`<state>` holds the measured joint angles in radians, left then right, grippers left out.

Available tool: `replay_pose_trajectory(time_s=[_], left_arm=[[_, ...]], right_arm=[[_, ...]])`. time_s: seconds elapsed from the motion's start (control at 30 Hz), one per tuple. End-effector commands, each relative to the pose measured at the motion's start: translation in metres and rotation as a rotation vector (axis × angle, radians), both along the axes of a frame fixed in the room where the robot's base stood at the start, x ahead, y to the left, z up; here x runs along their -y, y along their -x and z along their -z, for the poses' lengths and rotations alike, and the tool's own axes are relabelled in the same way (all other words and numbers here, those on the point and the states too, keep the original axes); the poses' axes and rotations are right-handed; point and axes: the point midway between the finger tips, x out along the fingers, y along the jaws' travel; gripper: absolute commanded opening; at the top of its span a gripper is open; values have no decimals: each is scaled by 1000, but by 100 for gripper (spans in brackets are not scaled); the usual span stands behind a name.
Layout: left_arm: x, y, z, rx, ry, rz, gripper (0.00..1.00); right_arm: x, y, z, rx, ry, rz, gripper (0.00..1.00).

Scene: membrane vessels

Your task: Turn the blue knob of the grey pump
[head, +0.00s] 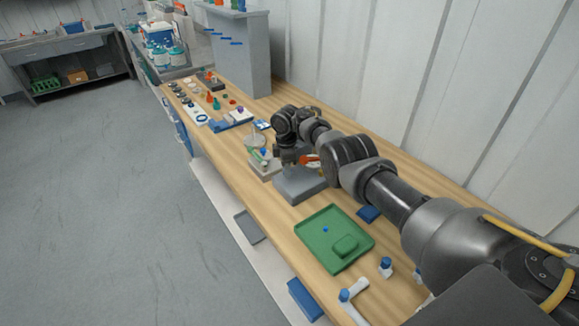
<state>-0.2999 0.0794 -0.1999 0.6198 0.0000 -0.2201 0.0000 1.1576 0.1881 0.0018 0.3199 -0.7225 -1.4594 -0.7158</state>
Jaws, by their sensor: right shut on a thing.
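The grey pump (300,187) is a low grey block on the wooden bench, in the middle of the head view. My right gripper (288,160) is at its back upper side, with the arm reaching in from the right. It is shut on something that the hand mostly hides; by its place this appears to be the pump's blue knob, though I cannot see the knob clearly. A bit of orange shows beside the hand. My left gripper is not in view.
Left of the hand stands a small device (262,168) with green and blue parts. A green tray (317,256) lies in front of the pump, a blue block (368,214) near it. White fittings with blue caps lie at the front. Several small parts crowd the far bench.

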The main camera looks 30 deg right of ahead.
Motion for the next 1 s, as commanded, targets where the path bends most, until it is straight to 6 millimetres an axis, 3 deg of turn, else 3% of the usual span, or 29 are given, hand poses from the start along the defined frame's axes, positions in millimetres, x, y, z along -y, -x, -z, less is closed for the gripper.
replay_pose_trajectory(time_s=[0.2,0.23,0.37,0.73,1.0], left_arm=[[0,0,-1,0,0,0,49],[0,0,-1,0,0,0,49],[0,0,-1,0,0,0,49],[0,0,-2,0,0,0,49],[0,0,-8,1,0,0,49]], right_arm=[[4,-4,-7,15,3,8,4],[4,-4,-7,15,3,8,31],[2,-4,-6,12,2,6,48],[-2,-4,-9,7,0,-1,49],[-2,-5,-56,9,0,-1,49]])
